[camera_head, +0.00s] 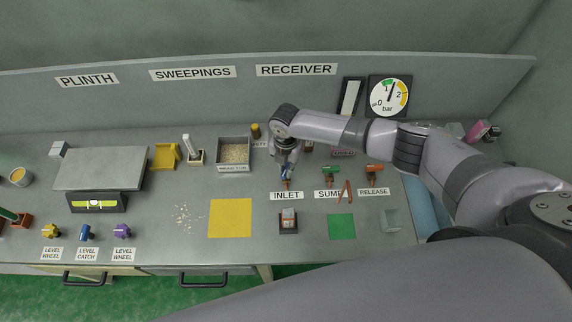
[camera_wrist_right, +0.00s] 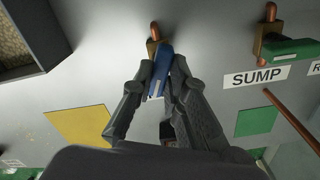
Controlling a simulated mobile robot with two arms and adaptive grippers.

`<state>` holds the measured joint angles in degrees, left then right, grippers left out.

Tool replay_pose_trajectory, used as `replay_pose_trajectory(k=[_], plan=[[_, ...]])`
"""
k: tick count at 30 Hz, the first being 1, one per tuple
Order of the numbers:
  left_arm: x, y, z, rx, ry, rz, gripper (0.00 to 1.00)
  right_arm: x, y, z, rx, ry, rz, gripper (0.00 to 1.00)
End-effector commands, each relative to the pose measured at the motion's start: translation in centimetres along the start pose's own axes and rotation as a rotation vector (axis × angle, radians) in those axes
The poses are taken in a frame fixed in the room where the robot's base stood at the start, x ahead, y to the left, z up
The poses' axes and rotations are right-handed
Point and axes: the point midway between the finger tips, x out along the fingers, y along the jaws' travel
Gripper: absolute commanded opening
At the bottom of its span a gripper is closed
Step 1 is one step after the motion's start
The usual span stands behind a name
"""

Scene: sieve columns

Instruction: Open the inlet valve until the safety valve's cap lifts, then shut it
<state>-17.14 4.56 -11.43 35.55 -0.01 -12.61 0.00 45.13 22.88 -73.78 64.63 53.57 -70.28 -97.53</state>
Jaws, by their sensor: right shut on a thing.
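The inlet valve stands behind the INLET label (camera_head: 286,195). Its blue lever handle (camera_wrist_right: 158,72) and copper pipe (camera_wrist_right: 154,38) show in the right wrist view. My right gripper (camera_wrist_right: 160,78) is shut on the blue handle, its fingers on either side. In the head view my right gripper (camera_head: 287,168) hides most of this valve. The pressure gauge (camera_head: 390,95) at the back right has its needle pointing nearly straight up, close to the 1. A small brass fitting (camera_head: 255,130) stands at the back; I cannot tell whether it is the safety valve. My left gripper is out of view.
The green SUMP valve (camera_head: 331,174) and orange RELEASE valve (camera_head: 374,172) stand to the right. A reddish rod (camera_head: 346,191) lies near the SUMP label. A bin of grains (camera_head: 234,152) stands left of my gripper. Yellow (camera_head: 230,218) and green (camera_head: 341,227) mats lie in front.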

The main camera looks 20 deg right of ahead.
Motion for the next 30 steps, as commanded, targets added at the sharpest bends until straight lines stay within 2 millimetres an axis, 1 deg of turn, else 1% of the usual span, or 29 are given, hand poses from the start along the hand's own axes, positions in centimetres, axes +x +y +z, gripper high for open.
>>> replay_pose_trajectory(k=[21,30], plan=[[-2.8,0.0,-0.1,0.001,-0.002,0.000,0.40,-0.2,0.0,-0.1,0.684,0.001,-0.002,0.00],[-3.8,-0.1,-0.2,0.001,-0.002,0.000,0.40,-0.1,0.0,-0.1,0.938,0.001,-0.001,0.00]])
